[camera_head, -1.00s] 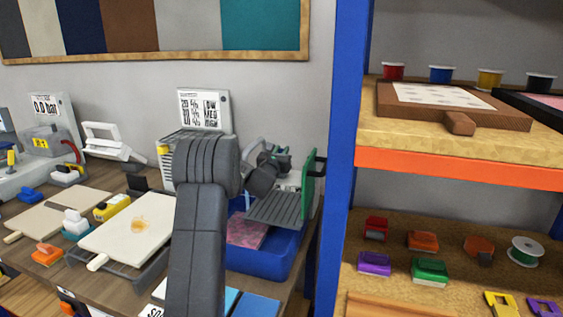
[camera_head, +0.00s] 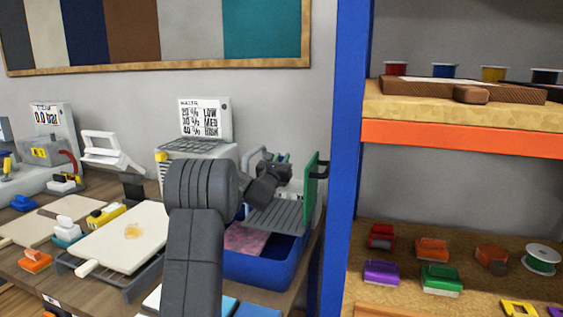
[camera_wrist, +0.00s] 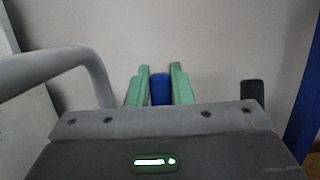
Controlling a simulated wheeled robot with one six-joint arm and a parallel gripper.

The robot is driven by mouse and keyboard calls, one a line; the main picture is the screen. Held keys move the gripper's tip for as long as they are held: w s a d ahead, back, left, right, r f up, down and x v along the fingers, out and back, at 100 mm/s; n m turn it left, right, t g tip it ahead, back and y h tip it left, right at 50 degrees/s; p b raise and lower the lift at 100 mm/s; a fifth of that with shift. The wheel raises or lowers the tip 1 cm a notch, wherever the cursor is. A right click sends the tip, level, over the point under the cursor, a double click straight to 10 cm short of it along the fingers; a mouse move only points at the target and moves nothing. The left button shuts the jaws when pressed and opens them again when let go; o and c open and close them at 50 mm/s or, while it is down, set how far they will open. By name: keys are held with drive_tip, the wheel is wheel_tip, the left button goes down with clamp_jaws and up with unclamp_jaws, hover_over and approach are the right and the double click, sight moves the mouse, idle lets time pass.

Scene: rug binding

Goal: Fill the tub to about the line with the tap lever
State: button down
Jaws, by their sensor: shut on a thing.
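The blue tub (camera_head: 262,268) stands at the right end of the bench, with a pinkish patterned piece (camera_head: 244,240) inside. A grey ribbed tray (camera_head: 277,217) covers part of it. The water level and the line are not visible. My gripper (camera_wrist: 160,72) has green fingers closed on a small blue piece, apparently the tap lever (camera_wrist: 160,90). In the head view my gripper (camera_head: 282,160) is small and partly hidden behind my wrist, above the tub. A grey curved pipe, probably the tap spout (camera_wrist: 60,68), is left of the fingers in the wrist view.
A green panel (camera_head: 311,188) with a black handle stands right of my gripper, near the blue shelf post (camera_head: 350,150). A white machine with a percent sign (camera_head: 205,118) stands behind. A stained pale board (camera_head: 125,235) lies left of my arm.

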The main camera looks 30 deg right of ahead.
drive_tip(key=c, duration=1.3)
unclamp_jaws()
drive_tip(key=shift+s+a+f, duration=0.2)
drive_tip(key=shift+s+a, duration=0.1)
drive_tip(key=shift+a, duration=0.1)
drive_tip(key=b+v, duration=0.3)
drive_tip(key=v, duration=0.9)
drive_tip(key=shift+s+a+b, duration=0.2)
drive_tip(key=shift+a+b, duration=0.15)
drive_tip(key=p+x, duration=0.3)
drive_tip(key=x, duration=1.1)
drive_tip(key=shift+s+p, duration=0.1)
drive_tip(key=shift+p, duration=0.3)
drive_tip(key=shift+s+a+f, duration=0.1)
